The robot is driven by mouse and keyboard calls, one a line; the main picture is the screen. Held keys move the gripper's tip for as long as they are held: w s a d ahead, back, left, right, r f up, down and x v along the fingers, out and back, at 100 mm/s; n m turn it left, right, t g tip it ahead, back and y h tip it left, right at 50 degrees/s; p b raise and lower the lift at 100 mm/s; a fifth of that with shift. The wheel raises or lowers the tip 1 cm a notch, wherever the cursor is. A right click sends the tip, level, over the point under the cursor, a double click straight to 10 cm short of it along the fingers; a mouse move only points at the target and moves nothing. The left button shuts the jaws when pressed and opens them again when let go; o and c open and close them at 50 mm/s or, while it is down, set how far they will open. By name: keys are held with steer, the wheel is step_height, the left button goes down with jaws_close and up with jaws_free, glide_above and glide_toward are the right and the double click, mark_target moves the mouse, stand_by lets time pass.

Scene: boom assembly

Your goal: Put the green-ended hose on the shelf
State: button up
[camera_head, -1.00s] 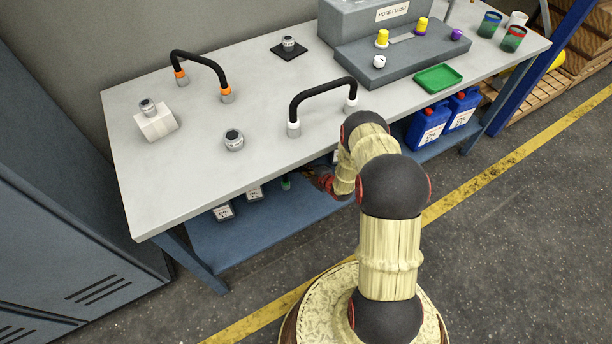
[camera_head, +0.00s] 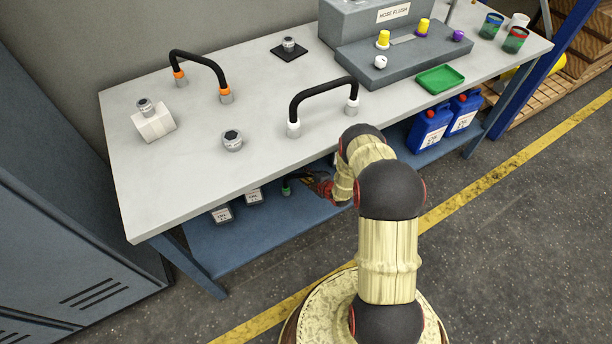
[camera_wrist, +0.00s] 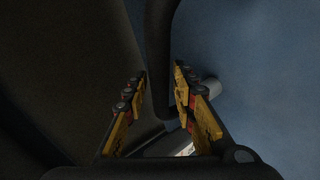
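The green-ended hose shows only in part in the camera_head view: a green end (camera_head: 286,189) and a short dark stretch at the lower shelf, under the tabletop. The rest is hidden by the table and my arm. My gripper (camera_head: 322,189) is beside it, partly under the table edge. In the wrist view the two fingers of my gripper (camera_wrist: 160,85) stand apart, with a black hose (camera_wrist: 160,45) running between them. A dark gap shows at the left finger; the hose lies closer to the right one. The blue lower shelf (camera_head: 235,240) is below.
The tabletop edge (camera_head: 215,207) overhangs my gripper. A white-ended hose (camera_head: 322,88) and an orange-ended hose (camera_head: 200,58) stand on the table. The shelf's front left is clear.

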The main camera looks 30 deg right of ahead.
steer(key=shift+o, duration=0.5)
steer(key=shift+r, duration=0.1)
steer(key=shift+s+d+r, duration=0.1)
steer(key=shift+s+r, duration=0.1)
steer(key=shift+s, duration=0.15)
steer(key=a+p+v, duration=0.1)
steer(key=p+v, duration=0.3)
steer(key=v, duration=0.7)
steer(key=shift+d+p, duration=0.35)
steer(key=shift+d, duration=0.1)
